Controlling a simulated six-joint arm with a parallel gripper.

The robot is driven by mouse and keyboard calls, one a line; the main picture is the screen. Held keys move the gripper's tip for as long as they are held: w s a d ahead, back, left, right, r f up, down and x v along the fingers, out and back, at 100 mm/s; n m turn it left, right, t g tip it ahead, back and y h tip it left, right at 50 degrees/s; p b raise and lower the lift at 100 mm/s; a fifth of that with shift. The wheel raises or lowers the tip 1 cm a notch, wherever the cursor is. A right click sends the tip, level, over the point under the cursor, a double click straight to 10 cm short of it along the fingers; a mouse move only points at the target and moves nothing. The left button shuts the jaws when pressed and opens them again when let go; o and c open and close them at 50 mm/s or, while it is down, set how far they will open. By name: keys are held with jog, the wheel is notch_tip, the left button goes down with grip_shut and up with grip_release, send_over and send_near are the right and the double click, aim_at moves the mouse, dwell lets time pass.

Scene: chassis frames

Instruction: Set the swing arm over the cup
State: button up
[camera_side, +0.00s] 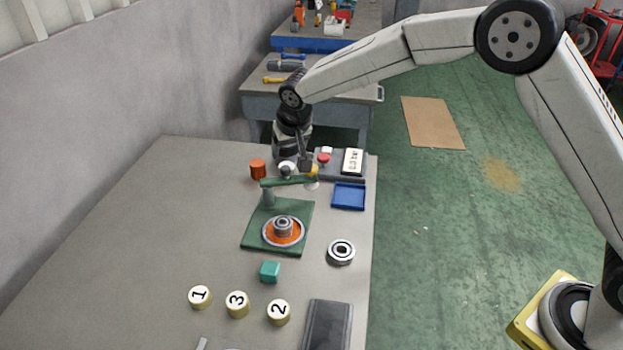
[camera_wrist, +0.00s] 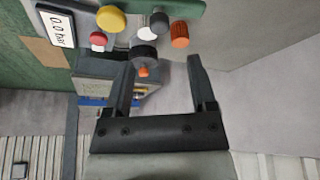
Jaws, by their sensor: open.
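The green swing arm (camera_side: 288,182) reaches right from its post on a green base plate (camera_side: 255,238). A yellow knob (camera_side: 313,170) and a pale disc (camera_side: 312,186) are at its free end. The orange cup (camera_side: 270,235) sits at the front of the plate, with a metal ring part in it; the swing arm is behind it, not over it. My gripper (camera_side: 306,165) is open beside the knob end; contact cannot be told from the side. In the wrist view my open jaws (camera_wrist: 160,75) hold nothing, and the yellow knob (camera_wrist: 110,18) lies beyond them, upper left.
A grey unit with a red button (camera_side: 323,158) and a gauge display (camera_side: 353,161) stands behind the swing arm. A blue tray (camera_side: 348,196), a loose bearing (camera_side: 341,252), a teal cube (camera_side: 270,271) and numbered discs (camera_side: 237,304) lie around. An orange cylinder (camera_side: 258,169) stands at left.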

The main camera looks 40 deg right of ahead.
aim_at(286, 168)
jog(key=shift+x, duration=3.8)
jog(key=shift+d, duration=0.1)
grip_shut()
